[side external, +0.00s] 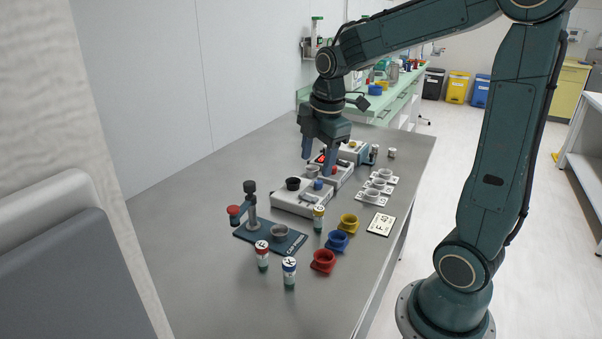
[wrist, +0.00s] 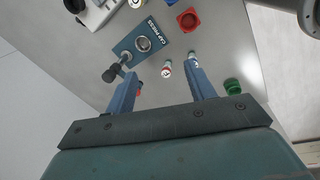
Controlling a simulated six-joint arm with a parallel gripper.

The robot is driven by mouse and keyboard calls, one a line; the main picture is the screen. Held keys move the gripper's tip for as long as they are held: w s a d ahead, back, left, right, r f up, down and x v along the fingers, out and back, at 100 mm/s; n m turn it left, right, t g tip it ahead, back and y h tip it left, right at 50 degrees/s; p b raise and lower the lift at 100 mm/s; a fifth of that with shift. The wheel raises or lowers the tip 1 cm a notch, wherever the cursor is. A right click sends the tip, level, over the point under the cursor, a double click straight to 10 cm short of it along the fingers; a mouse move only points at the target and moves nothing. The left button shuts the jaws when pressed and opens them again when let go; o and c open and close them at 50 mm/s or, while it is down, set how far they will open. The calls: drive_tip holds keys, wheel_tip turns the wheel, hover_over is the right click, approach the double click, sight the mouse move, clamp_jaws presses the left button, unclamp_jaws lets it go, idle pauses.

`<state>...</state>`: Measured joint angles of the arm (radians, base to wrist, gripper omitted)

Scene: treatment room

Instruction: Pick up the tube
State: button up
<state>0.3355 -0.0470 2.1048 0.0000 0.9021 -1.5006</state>
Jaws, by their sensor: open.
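The task does not say which one is meant. My gripper (side external: 317,166) is open, pointing down over the devices at the back, apart from these tubes. In the wrist view my gripper (wrist: 163,75) shows its two blue fingers spread, with nothing held. The red-marked tube (wrist: 167,68) shows beyond the gap, and another tube (wrist: 192,58) is partly hidden by the right fingertip.
A white device (side external: 300,199) sits behind. The table's left part is clear.

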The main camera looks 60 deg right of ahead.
sight(319, 209)
drive_tip(key=w+d+f+n+g, duration=0.1)
drive_tip(key=w+d+f+n, duration=0.3)
drive_tip(key=d+f+n, duration=0.4)
drive_tip(key=shift+w+d+f+g+y, duration=0.3)
drive_tip(key=shift+d+f+g, duration=0.15)
drive_tip(key=shift+d, duration=0.75)
drive_tip(key=shift+s+f, duration=0.1)
drive_tip(key=shift+f, duration=4.25)
drive_tip(key=shift+f, duration=0.1)
drive_tip(key=shift+s+f, duration=0.1)
drive_tip(key=shift+f, duration=2.4)
drive_tip(key=c, duration=1)
